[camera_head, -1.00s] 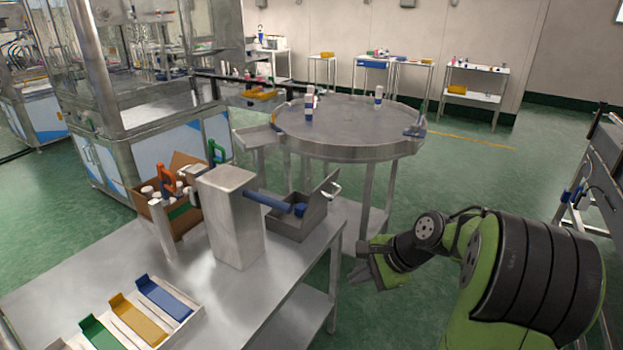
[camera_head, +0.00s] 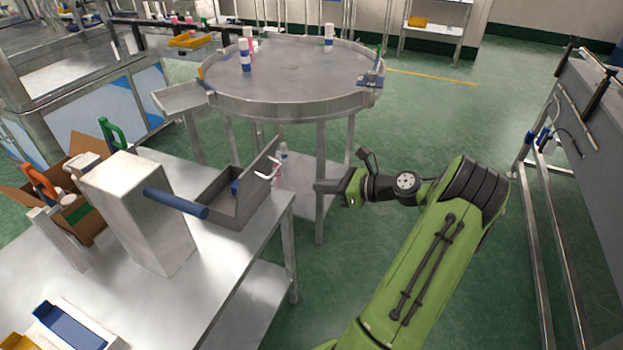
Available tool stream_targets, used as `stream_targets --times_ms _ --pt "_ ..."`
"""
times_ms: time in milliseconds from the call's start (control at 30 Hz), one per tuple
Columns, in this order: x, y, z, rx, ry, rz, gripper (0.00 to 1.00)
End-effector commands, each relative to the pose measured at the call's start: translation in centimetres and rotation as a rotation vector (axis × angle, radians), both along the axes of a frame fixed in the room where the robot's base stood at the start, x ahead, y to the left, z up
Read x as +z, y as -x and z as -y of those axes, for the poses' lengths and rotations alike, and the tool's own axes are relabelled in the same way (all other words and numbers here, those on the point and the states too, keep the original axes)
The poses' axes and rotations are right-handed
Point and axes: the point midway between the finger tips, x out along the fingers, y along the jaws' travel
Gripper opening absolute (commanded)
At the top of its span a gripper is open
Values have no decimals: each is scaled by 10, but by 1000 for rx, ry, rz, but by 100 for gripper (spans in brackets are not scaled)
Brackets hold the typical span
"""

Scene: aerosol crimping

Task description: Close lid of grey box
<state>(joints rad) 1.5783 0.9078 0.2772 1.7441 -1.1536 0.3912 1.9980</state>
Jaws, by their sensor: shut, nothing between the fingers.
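The grey box (camera_head: 219,225) stands on the metal table near its far right corner. Its lid (camera_head: 258,177) is raised, standing up on the box's right side, with a light handle (camera_head: 266,169) on its outer face. My gripper (camera_head: 322,187) is shut and empty. In the picture it is to the right of the lid and handle, apart from them, beyond the table's right edge.
A square metal post (camera_head: 137,215) with a blue handle (camera_head: 176,203) stands left of the box. A cardboard carton (camera_head: 92,230) with tools is further left. A round metal table (camera_head: 300,106) stands behind. Bare table top (camera_head: 225,268) lies in front of the box.

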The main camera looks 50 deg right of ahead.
Motion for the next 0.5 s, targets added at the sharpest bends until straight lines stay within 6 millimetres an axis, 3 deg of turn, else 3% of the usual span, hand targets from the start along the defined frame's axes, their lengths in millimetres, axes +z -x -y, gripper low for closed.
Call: stream_targets --times_ms 333,500 --pt "-28 -70 -25 6 3 -1 0" --pt "-12 -93 -32 4 5 -2 0"
